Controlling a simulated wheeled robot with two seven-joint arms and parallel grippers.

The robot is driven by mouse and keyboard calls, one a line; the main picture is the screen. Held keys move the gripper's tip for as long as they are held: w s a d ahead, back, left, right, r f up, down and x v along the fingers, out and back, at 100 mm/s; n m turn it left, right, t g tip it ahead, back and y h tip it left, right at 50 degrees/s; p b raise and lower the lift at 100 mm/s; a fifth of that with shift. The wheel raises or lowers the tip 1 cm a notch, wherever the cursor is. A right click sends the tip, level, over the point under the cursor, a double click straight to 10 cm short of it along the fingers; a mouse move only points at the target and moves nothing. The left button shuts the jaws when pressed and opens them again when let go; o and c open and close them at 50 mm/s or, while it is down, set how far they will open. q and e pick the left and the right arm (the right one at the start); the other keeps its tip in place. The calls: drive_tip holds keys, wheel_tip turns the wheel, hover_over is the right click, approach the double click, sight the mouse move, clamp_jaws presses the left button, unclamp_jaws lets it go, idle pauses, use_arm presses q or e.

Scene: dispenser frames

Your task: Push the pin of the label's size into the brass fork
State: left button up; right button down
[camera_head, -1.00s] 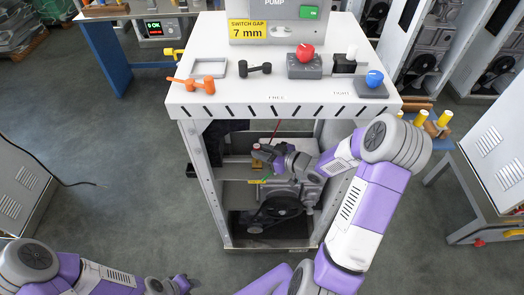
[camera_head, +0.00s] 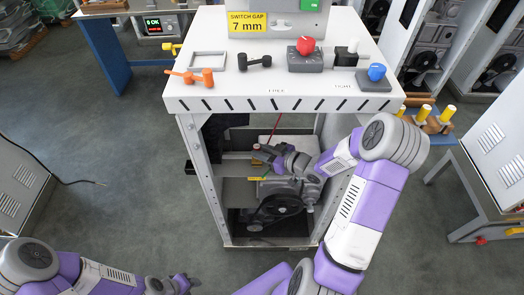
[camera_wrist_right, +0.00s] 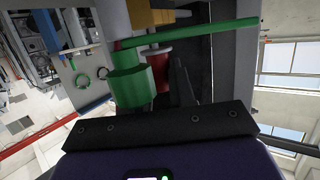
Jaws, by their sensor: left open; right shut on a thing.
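The yellow label (camera_head: 247,23) reads "SWITCH GAP 7 mm". My right arm reaches into the open cabinet below the white top; its gripper (camera_head: 268,155) is by a yellow-green bar (camera_head: 257,178). In the right wrist view, a red cylinder (camera_wrist_right: 159,76), seemingly the pin, stands beside a dark finger, and my right gripper appears shut on it. A green cylinder (camera_wrist_right: 128,82) and long green bar (camera_wrist_right: 205,35) partly cover this. A brass-coloured block (camera_wrist_right: 150,18), perhaps the fork, lies just beyond; contact is unclear. My left gripper (camera_head: 182,285) is open at the bottom edge.
The white top (camera_head: 300,85) carries an orange piece (camera_head: 190,77), a black dumbbell-shaped piece (camera_head: 254,63), a red-knobbed box (camera_head: 305,58) and a blue-knobbed block (camera_head: 375,78). Cabinet posts flank the opening. A rack of yellow-topped pegs (camera_head: 446,114) stands at right.

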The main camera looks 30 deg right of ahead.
drive_tip(key=shift+f, duration=0.15)
drive_tip(key=c, duration=0.9)
unclamp_jaws()
drive_tip(key=shift+o, duration=0.2)
drive_tip(key=p+v, duration=0.2)
drive_tip(key=v, duration=0.5)
drive_tip(key=shift+s, duration=0.25)
drive_tip(key=shift+d, duration=0.1)
